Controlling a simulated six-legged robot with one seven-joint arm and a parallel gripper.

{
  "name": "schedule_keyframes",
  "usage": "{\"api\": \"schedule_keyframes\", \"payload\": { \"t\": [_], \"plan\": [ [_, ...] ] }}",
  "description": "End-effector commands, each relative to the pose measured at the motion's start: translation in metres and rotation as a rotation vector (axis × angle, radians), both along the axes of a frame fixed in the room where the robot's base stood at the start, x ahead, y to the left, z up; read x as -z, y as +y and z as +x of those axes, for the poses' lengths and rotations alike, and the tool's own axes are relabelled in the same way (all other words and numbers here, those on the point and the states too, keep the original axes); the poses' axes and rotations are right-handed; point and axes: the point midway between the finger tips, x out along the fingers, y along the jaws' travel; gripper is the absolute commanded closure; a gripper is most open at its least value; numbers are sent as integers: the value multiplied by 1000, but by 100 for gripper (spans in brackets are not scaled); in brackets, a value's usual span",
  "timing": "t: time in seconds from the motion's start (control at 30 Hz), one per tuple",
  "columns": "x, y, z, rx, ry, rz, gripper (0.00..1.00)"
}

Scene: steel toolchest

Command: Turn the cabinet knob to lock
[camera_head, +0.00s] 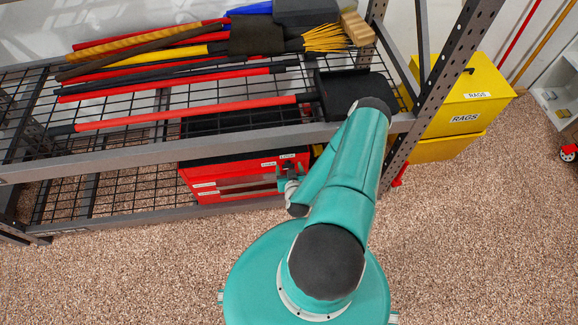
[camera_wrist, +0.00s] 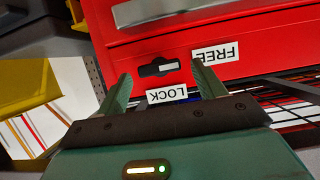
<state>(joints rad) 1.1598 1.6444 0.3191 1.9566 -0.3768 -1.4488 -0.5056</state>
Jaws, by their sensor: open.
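The red steel toolchest (camera_head: 206,172) stands on the lower shelf, and its red front fills the upper part of the wrist view (camera_wrist: 265,40). My gripper (camera_wrist: 161,72) is open, with one finger to each side of the knob. Contact cannot be told. In the head view my gripper (camera_head: 290,172) is small at the chest's right front.
A steel rack (camera_head: 200,147) spans above the chest, with long-handled tools (camera_head: 185,112) on its upper wire shelf. A perforated post (camera_head: 440,85) stands to the right, beside yellow RAGS bins (camera_head: 470,95). The speckled floor (camera_head: 130,270) in front is clear.

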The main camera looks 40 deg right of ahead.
Motion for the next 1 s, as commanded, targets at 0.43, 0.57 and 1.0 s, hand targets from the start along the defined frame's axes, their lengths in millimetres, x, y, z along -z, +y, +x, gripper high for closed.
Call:
{"api": "schedule_keyframes", "payload": {
  "t": [0.43, 0.57, 1.0],
  "plan": [
    [1, 3, -3, 0, 0, 1, 31],
    [1, 3, -3, 0, 0, 1, 56],
    [1, 1, -2, 1, -18, 29, 76]
  ]
}}
